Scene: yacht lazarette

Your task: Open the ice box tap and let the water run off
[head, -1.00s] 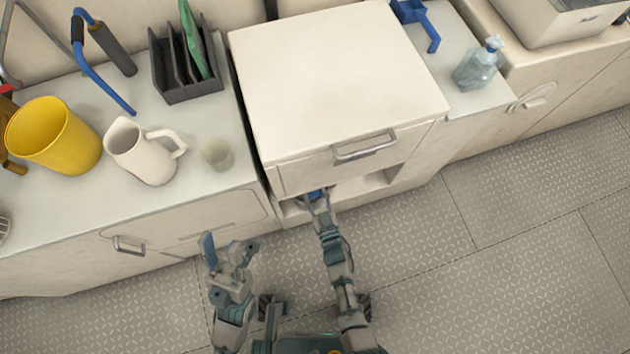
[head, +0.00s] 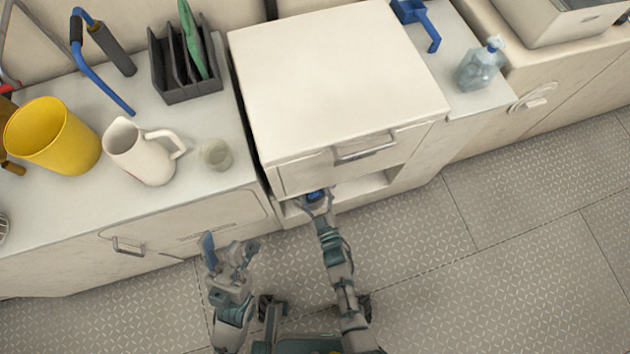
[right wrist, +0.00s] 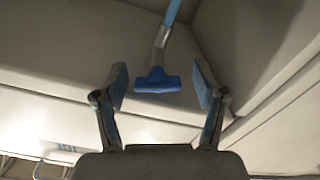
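The ice box (head: 330,75) is a cream cabinet with a flat top and an open recess below its front panel. A blue tap handle (head: 315,196) shows low at the front left of this recess. In the right wrist view it is a blue crossbar (right wrist: 158,82) on a grey stem, with a light blue tube behind. My right gripper (right wrist: 161,85) is open, its fingers on either side of the crossbar with gaps to both. In the head view my right gripper (head: 317,199) is at the recess. My left gripper (head: 230,252) is open and empty above the floor. No running water shows.
A yellow bucket (head: 52,137), a white jug (head: 138,152), a small cup (head: 216,153) and a dark rack (head: 185,75) stand on the left counter. A spray bottle (head: 480,65) stands on the right. The patterned floor (head: 480,290) is clear at right.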

